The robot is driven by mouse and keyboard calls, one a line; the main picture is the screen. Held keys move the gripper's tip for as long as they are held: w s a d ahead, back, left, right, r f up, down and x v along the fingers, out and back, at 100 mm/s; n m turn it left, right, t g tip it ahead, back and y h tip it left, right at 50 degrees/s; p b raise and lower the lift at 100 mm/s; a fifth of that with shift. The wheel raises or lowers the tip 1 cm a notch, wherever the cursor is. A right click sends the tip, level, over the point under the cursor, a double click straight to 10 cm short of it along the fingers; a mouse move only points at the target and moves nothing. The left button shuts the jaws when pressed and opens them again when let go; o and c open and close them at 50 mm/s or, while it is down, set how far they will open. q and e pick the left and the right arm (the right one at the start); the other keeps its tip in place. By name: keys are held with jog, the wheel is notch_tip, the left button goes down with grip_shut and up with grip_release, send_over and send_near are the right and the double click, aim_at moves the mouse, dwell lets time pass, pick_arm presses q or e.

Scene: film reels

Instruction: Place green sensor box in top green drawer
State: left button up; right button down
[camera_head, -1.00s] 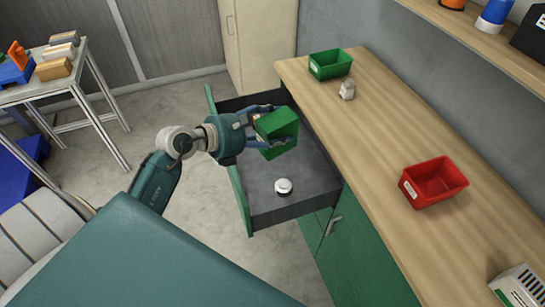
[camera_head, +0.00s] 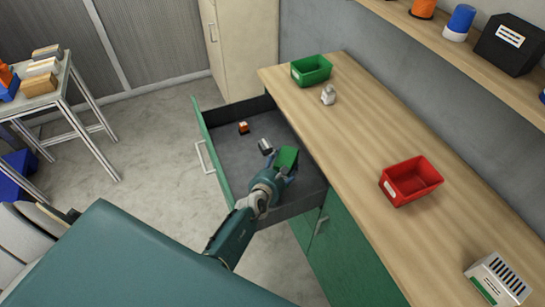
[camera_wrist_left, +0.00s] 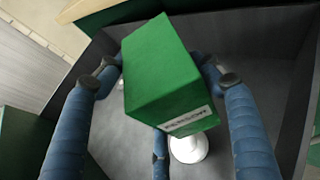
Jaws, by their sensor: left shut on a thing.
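My left gripper (camera_head: 286,173) is shut on the green sensor box (camera_head: 287,158) over the open drawer. In the left wrist view the green sensor box (camera_wrist_left: 165,70) sits between my blue fingers and shows a white label with dark lettering. The open green drawer (camera_head: 203,150) is pulled out from under the counter, with a grey floor. I cannot tell whether the box touches the drawer floor. A white round object (camera_wrist_left: 188,148) lies below the box in the left wrist view. My right gripper is not in view.
In the drawer lie a small orange-black object (camera_head: 243,127) and a silver-black object (camera_head: 265,146). The wooden counter holds a green bin (camera_head: 311,70), a small grey object (camera_head: 328,95), a red bin (camera_head: 411,181) and a white vented box (camera_head: 498,279). The drawer's far left floor is mostly free.

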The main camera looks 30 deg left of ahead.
pick_arm(q)
jog(key=b+x, duration=0.5)
jog(key=f+b+x, duration=0.1)
jog(key=b+x, duration=0.4)
jog(key=x, duration=0.1)
jog(key=shift+s, duration=0.25)
jog(key=shift+w+f+b, duration=0.15)
jog(key=shift+w+b, duration=0.3)
jog(key=shift+w, duration=0.05)
jog(key=w+f+b, duration=0.2)
jog(key=b, duration=0.2)
jog(key=shift+w+a+f, duration=0.1)
jog(key=shift+w+a, duration=0.05)
jog(key=shift+w, duration=0.1)
jog(key=shift+w+f+b, duration=0.1)
jog(key=shift+w+b, duration=0.1)
jog(key=shift+b, duration=0.25)
